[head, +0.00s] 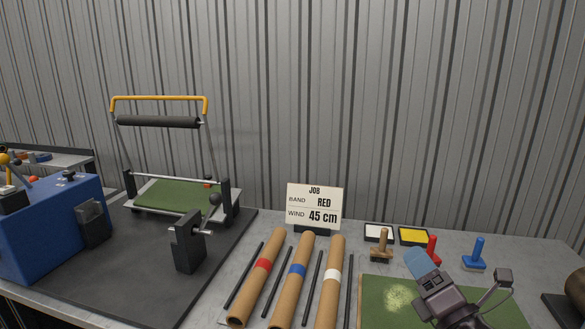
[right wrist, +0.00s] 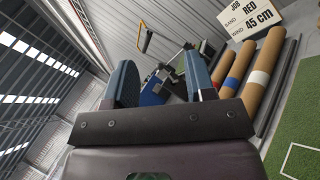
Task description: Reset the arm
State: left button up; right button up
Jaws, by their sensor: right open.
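My right gripper (head: 418,256) shows at the lower right of the head view, above the green turf sheet (head: 378,292). Its blue fingers point up and to the left. In the right wrist view my right gripper (right wrist: 160,72) has its two blue fingers well apart, with nothing between them. It is open and empty. My left gripper is in neither view.
Cardboard tubes with red (head: 262,265), blue (head: 297,270) and white (head: 333,274) bands lie between dark rods. A job card (head: 314,207) reads RED, 45 cm. Handled stamps (head: 381,246) and ink pads (head: 413,236) stand behind. A winding machine (head: 180,196) is left.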

jog(key=s+d+f+m+g+h, duration=0.3)
jog(key=s+d+f+m+h, duration=0.25)
jog(key=m, duration=0.45)
jog(key=s+d+f+m+g+h, duration=0.35)
jog(key=f+m+h, duration=0.25)
jog(key=f+m, duration=0.35)
jog(key=s+a+f+m+g+y, duration=0.2)
jog(key=s+f+m+g, duration=0.35)
jog(key=s, duration=0.45)
jog(key=s+a+f+m+g+y, duration=0.15)
jog(key=s+f+m+g, duration=0.35)
jog(key=s, duration=0.5)
jog(key=w+f+t+b, duration=0.3)
jog(key=f, duration=0.4)
jog(key=w+f+n+t+b, duration=0.1)
jog(key=w+f+t+b, duration=0.2)
jog(key=f, duration=0.5)
jog(key=shift+w+a+t, duration=0.3)
jog(key=shift+w+t, duration=0.3)
jog(key=shift+w, duration=0.05)
jog(key=shift+f, duration=0.1)
